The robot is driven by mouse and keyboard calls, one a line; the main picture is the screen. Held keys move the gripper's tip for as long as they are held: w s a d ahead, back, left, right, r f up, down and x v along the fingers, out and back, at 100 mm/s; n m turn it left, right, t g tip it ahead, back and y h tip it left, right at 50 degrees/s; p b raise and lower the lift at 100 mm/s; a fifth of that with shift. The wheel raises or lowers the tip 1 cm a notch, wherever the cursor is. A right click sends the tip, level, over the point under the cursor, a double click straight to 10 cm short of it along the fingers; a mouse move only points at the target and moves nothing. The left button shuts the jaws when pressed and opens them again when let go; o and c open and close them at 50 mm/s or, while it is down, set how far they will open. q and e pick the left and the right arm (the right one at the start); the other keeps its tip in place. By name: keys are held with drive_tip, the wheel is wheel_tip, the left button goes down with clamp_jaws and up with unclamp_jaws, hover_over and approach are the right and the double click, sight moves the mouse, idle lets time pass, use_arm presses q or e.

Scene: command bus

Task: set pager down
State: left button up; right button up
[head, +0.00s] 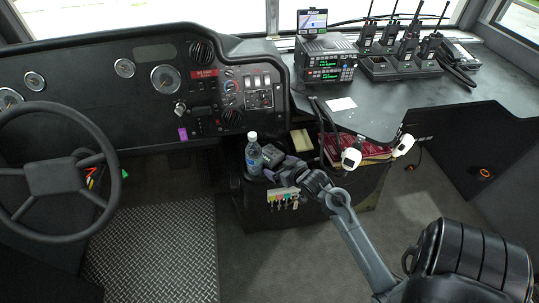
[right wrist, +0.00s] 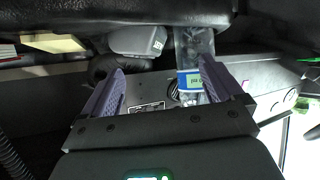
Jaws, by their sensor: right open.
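My right gripper (head: 274,164) is over the dark console between the dash and the side counter, just right of a water bottle. In the right wrist view its two purple fingers (right wrist: 163,78) are spread apart with nothing held between them. A small grey boxy item with a white label (right wrist: 138,42) lies beyond the fingertips; it may be the pager, but I cannot be sure. In the head view a dark grey item (head: 271,154) shows at the fingertips, partly hidden by the gripper. My left gripper is not in view.
The water bottle (head: 253,155) stands close beside my right gripper. Several keys (head: 284,200) hang on the console front. The counter (head: 400,110) holds radios (head: 400,50).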

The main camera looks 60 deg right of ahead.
sight(272, 152)
drive_tip(key=d, duration=0.3)
drive_tip(key=shift+w+r+m+t+h, duration=0.15)
drive_tip(key=shift+m+t+h, duration=0.15)
drive_tip(key=shift+m, duration=0.1)
drive_tip(key=b+x, duration=0.1)
drive_tip(key=x, duration=0.3)
drive_tip(key=shift+w+d, duration=0.15)
drive_tip(key=shift+d, duration=0.1)
drive_tip(key=shift+b+x, duration=0.8)
drive_tip(key=shift+x, duration=2.2)
clamp_jaws()
